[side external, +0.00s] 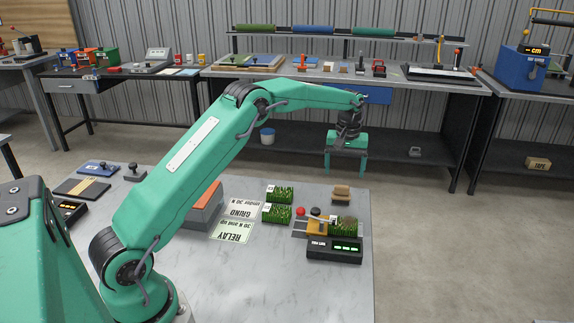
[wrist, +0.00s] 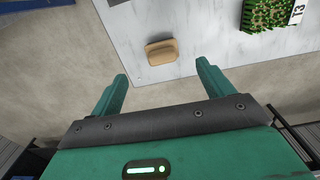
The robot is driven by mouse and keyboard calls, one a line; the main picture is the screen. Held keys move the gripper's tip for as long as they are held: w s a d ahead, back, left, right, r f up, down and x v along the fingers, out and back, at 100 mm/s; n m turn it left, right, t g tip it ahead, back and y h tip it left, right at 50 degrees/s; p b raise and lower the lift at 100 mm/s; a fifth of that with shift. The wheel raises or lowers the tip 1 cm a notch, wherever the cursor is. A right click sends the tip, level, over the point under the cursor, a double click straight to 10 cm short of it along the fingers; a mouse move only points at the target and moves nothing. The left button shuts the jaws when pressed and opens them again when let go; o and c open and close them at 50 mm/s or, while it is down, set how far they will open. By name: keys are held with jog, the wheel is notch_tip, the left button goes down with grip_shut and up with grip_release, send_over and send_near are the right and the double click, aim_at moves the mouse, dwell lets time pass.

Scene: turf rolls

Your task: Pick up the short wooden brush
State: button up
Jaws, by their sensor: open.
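The short wooden brush (side external: 342,193) lies on the grey worktable (side external: 330,287) near its far right corner. In the wrist view the brush (wrist: 161,52) is a tan, rounded block with a raised grip, just beyond the fingertips and roughly between their lines. My gripper (side external: 346,169) hangs above and slightly behind the brush, fingers pointing down, with a gap between. In the wrist view my gripper (wrist: 162,70) is open, with nothing between its fingers.
Turf pieces (side external: 280,193) (side external: 276,213) stand left of the brush. Nearer, another turf piece (side external: 345,228) sits behind a black display unit (side external: 335,248), beside red (side external: 301,211) and black knobs. The table's front is clear.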

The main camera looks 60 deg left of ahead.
aim_at(342, 186)
jog(key=shift+w+a+f, duration=0.1)
jog(key=shift+w+f, duration=0.05)
jog(key=shift+f, duration=0.25)
jog(key=shift+w+a+f, duration=0.1)
jog(key=shift+w+f, duration=0.05)
jog(key=shift+f, duration=0.25)
jog(key=shift+f, duration=0.1)
jog(key=shift+a+f, duration=0.1)
jog(key=shift+f, duration=3.7)
jog(key=c, duration=1.1)
